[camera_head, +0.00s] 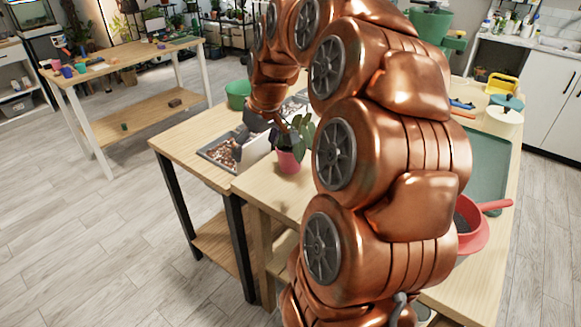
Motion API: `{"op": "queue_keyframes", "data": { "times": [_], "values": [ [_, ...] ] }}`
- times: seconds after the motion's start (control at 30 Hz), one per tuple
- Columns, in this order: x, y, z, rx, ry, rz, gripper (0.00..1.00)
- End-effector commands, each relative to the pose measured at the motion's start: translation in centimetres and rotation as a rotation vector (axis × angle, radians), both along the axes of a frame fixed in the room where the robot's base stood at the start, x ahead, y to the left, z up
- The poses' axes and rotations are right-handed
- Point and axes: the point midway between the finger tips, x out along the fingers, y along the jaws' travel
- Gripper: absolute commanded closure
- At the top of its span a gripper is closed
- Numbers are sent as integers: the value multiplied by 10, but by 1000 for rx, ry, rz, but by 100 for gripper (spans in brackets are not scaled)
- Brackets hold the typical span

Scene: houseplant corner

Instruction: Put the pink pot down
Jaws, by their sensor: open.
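The pink pot (289,162) holds a leafy green plant and appears upright on the light wooden table (257,186), near its left front corner. My gripper (282,138) is at the pot's top, beside the leaves. It is open; its fingertips are partly hidden by the plant, and I cannot tell whether they touch the pot. My copper arm arches over the table and covers much of its middle.
A grey tray (207,155) of brown pebbles lies left of the pot, with a green pot (238,94) behind. At right are a green tray (487,165), a red pan (474,228) and a yellow caddy (502,84). Another table (130,70) stands far left.

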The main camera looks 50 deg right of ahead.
Motion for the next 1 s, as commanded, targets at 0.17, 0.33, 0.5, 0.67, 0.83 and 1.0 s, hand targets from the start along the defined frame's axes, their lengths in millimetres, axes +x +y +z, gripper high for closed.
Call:
{"op": "queue_keyframes", "data": {
  "times": [0.17, 0.33, 0.5, 0.67, 0.83, 1.0],
  "values": [
    [4, -90, -16, -37, -68, -76, 0],
    [-2, -135, -18, -65, -99, -113, 0],
    [-1, -145, -26, -70, -102, -119, 0],
    [5, -146, -40, -70, -101, -118, 0],
    [9, -147, -50, -68, -99, -118, 0],
    [17, -150, -69, -69, -99, -118, 0]
  ]
}}
